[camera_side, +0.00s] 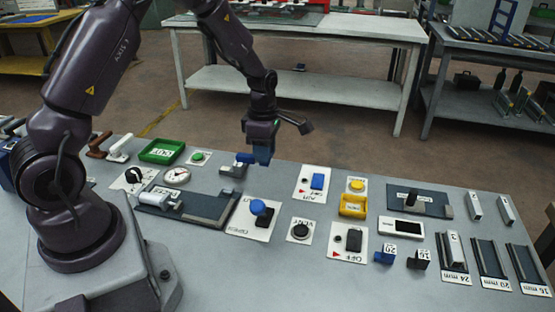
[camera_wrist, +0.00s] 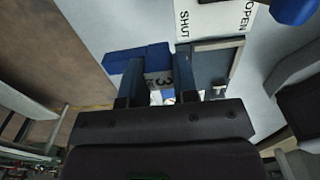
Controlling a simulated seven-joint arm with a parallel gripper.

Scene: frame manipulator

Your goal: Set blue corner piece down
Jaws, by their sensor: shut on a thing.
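My gripper (camera_side: 262,152) hangs over the table, fingers pointing down. In the wrist view its fingers (camera_wrist: 160,85) are shut on the blue corner piece (camera_wrist: 122,58), which has a grey face with a dark "3" between the fingers. In the side view the blue corner piece (camera_side: 244,158) shows just left of the fingers, partly hidden by them. A small grey block (camera_side: 232,170) is directly below and left of it. I cannot tell whether the piece touches that block or the table.
A dark flat fixture (camera_side: 212,208) with a white handle lies left of centre. A blue knob (camera_side: 258,207) on a white label plate stands in front of my gripper. Switches, a yellow bin (camera_side: 353,205) and small numbered blocks (camera_side: 386,254) stand to the right. A green tray (camera_side: 161,151) is at left.

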